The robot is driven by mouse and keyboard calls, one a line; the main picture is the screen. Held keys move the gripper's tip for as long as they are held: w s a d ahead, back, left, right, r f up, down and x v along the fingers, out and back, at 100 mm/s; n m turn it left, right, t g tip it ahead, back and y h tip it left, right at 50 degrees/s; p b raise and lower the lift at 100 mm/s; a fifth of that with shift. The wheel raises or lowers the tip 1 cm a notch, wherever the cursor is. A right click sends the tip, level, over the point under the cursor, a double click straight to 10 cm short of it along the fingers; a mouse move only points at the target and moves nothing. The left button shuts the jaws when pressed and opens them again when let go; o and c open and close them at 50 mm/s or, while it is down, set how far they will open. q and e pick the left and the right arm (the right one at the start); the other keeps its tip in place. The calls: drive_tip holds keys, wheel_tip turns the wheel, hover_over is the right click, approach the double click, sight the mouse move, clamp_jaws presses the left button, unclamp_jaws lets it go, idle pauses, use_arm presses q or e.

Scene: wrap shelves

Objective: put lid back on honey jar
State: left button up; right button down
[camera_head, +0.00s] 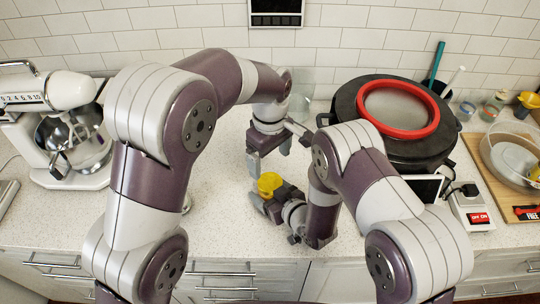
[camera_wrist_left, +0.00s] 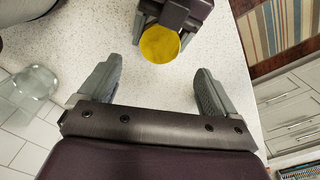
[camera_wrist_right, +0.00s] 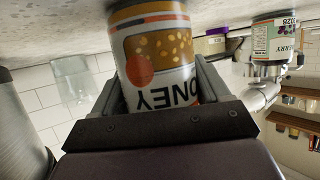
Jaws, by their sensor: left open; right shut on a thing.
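The honey jar (camera_wrist_right: 160,55) has a label with orange bands and honey lettering. In the right wrist view it sits between the fingers of my right gripper (camera_wrist_right: 160,90), which is shut on it. Its lower part is near the counter in that view; its upper end is hidden there. A round yellow top (camera_head: 268,183) shows at the right gripper in the head view, and also in the left wrist view (camera_wrist_left: 160,44). I cannot tell whether it is a lid or honey. My left gripper (camera_head: 268,155) is open and empty, just behind and above the yellow top. No separate lid is visible.
A clear glass vessel (camera_wrist_left: 32,82) stands near the wall. A black cooker with a red ring (camera_head: 395,105) stands at right, a stand mixer (camera_head: 75,120) at left. Another labelled jar (camera_wrist_right: 273,38) shows in the right wrist view. The counter around the grippers is mostly clear.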

sight(270, 181)
use_arm(q)
drive_tip(key=shift+f, duration=4)
drive_tip(key=shift+c, duration=0.3)
drive_tip(key=c, duration=1)
drive_tip(key=m, duration=0.6)
drive_tip(key=shift+m, duration=0.3)
drive_tip(key=shift+c, duration=0.2)
drive_tip(key=o, duration=1.2)
drive_tip(key=shift+c, duration=0.2)
drive_tip(key=shift+r, duration=2.25)
